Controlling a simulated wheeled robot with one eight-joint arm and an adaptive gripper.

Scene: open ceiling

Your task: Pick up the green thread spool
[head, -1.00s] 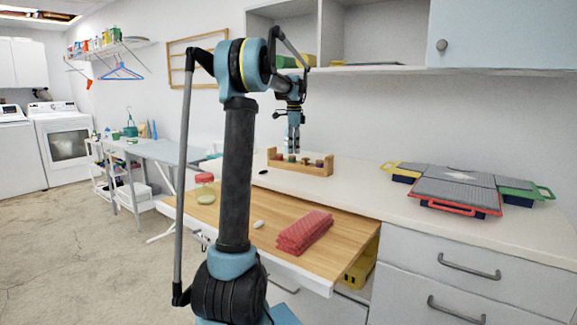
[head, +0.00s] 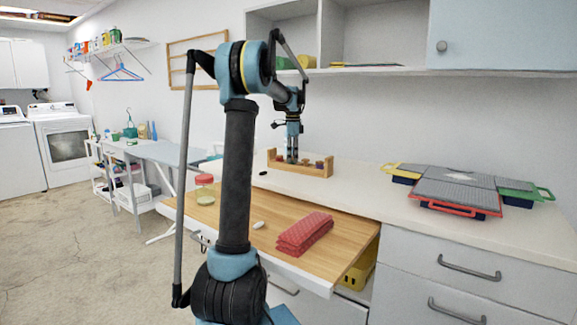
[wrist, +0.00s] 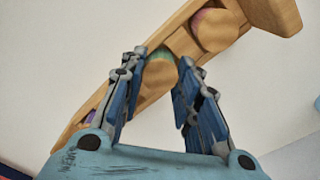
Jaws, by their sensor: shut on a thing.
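The green thread spool (wrist: 159,66) stands in a wooden rack, between my gripper's fingers in the wrist view. Only its rounded green and tan top shows there. My gripper (wrist: 163,62) points down into the rack, with a blue finger on each side of the spool, and is shut on it. In the head view my gripper (head: 292,157) reaches down into the rack and hides the green spool. The wooden rack (head: 318,173) stands on the white counter against the wall.
Other spools sit in the rack, including a dark red one (head: 319,164). A folded red cloth (head: 304,233) and a red-lidded jar (head: 204,187) are on the pulled-out wooden board (head: 225,207). Grey-lidded cases (head: 460,193) lie on the counter at right. A shelf (head: 370,70) hangs above.

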